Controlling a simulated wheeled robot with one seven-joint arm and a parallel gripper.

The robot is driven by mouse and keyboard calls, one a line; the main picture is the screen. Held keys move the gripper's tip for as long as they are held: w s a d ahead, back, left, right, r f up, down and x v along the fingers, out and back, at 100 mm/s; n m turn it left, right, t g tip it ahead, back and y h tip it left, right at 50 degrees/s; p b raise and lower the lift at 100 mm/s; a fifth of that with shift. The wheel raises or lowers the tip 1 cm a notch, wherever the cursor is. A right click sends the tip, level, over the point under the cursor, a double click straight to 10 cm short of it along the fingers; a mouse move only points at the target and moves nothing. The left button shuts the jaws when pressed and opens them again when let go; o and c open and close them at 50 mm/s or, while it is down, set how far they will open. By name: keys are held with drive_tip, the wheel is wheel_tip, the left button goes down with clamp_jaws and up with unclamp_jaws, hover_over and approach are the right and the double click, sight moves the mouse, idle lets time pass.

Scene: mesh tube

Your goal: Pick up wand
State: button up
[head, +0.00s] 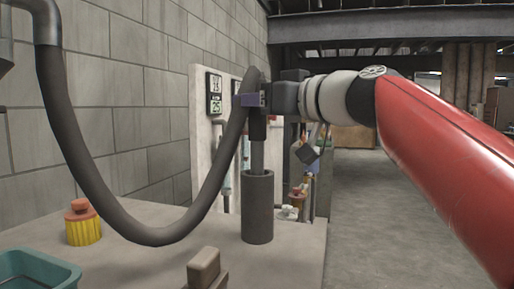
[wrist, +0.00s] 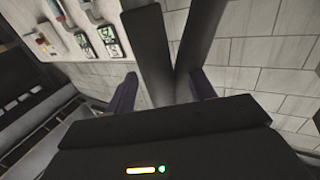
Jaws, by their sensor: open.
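The wand (head: 257,153) stands upright with its lower end inside a dark grey cylindrical holder (head: 257,212) on the table. A thick dark hose (head: 75,150) loops from the upper left down near the tabletop and up to the wand's top. My gripper (head: 250,99) is at the wand's upper end, reaching in from the right. In the wrist view my gripper (wrist: 163,90) is open, with one finger on each side of the dark wand (wrist: 147,50). The hose (wrist: 202,30) runs beside it. I cannot tell whether a finger touches the wand.
The table (head: 150,262) bears a yellow container with a red lid (head: 83,222), a teal tray (head: 40,268) and a small beige block (head: 205,268). A block wall (head: 130,90) stands behind at the left. Open floor (head: 380,210) lies to the right.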

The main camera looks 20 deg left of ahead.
drive_tip(key=shift+w+a, duration=0.1)
drive_tip(key=shift+a, duration=0.15)
clamp_jaws()
drive_tip(key=shift+r, duration=0.15)
wheel_tip(320, 180, up, 18)
drive_tip(key=p, duration=1)
drive_tip(key=shift+f, duration=0.25)
drive_tip(key=shift+r, duration=0.15)
drive_tip(key=shift+w, duration=0.1)
